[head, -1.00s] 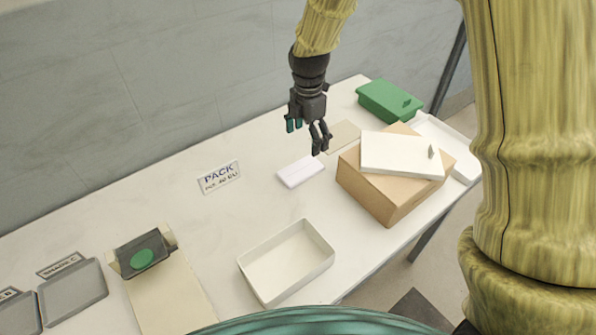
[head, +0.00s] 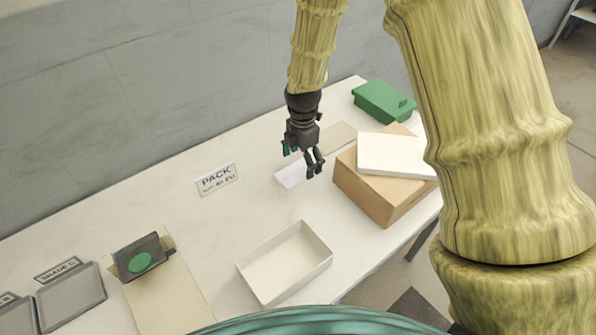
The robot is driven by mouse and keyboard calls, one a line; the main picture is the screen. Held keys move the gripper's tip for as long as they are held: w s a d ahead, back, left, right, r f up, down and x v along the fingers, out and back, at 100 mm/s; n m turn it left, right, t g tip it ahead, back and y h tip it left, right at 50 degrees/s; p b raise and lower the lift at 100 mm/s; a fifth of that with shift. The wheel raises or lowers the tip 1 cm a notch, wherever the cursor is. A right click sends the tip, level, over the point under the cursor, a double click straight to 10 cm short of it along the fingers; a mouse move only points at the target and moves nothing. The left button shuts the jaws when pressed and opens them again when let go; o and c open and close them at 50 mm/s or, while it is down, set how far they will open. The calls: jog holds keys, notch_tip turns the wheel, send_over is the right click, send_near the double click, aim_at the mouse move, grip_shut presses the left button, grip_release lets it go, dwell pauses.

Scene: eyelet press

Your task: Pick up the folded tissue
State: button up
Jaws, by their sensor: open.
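The folded tissue is most likely the flat white rectangle (head: 289,177) on the white table, left of the cardboard box; its right end is partly hidden behind my gripper. My gripper (head: 314,172) points down and shows over the right end of the white rectangle. Its fingers are apart and nothing is seen between them. I cannot tell how high it is above the table.
A cardboard box (head: 385,203) with a white lid (head: 391,154) on top stands just right of my gripper. A green box (head: 384,100) stands behind. An open white tray (head: 285,265) lies in front. A PACK sign (head: 217,179) stands left. Table (head: 140,208) is clear between.

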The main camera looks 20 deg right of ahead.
jog(key=shift+f, duration=1.1)
jog(key=c, duration=0.9)
jog(key=shift+r, duration=0.15)
